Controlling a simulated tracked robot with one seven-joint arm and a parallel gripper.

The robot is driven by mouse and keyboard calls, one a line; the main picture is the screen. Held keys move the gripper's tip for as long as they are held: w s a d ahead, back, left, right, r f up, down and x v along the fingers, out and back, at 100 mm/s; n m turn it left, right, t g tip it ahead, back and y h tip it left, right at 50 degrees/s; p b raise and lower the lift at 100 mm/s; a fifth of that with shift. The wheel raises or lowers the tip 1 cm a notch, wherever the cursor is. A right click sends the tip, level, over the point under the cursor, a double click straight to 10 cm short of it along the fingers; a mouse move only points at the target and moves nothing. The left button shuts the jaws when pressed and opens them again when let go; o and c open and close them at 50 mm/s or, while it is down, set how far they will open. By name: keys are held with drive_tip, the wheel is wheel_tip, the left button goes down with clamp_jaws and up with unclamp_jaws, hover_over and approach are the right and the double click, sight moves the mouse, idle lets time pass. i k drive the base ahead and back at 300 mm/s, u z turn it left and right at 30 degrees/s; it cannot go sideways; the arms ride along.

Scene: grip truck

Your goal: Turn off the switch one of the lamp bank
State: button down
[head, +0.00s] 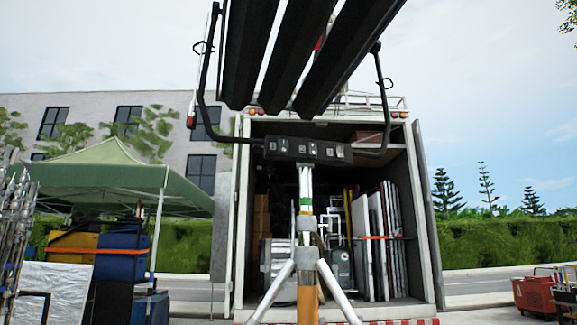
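The lamp bank (277,55) stands in front of me, high in the head view. It has several long dark slats held in a black U-shaped yoke (208,90). A black control box (340,152) sits at the bottom of the yoke, on top of a light tripod stand (306,178). Small light-coloured switches or sockets (303,148) show on the box's face. They are too small to tell which is switch one or how each is set. The slats look dark, with no glow. My gripper is not in view.
Behind the stand, an open truck (425,230) holds upright panels (377,240) and cases. The stand's splayed legs (340,290) reach down in front. A green canopy (110,170) with stacked cases (122,255) is at left. A red cart (534,294) is at right.

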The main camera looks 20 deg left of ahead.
sight(283, 143)
drive_tip(key=u, duration=0.2)
drive_tip(key=i, duration=0.7)
drive_tip(key=u, duration=0.35)
drive_tip(key=k, duration=0.95)
drive_tip(key=u, duration=0.15)
drive_tip(key=i, duration=0.95)
drive_tip(key=z, duration=0.05)
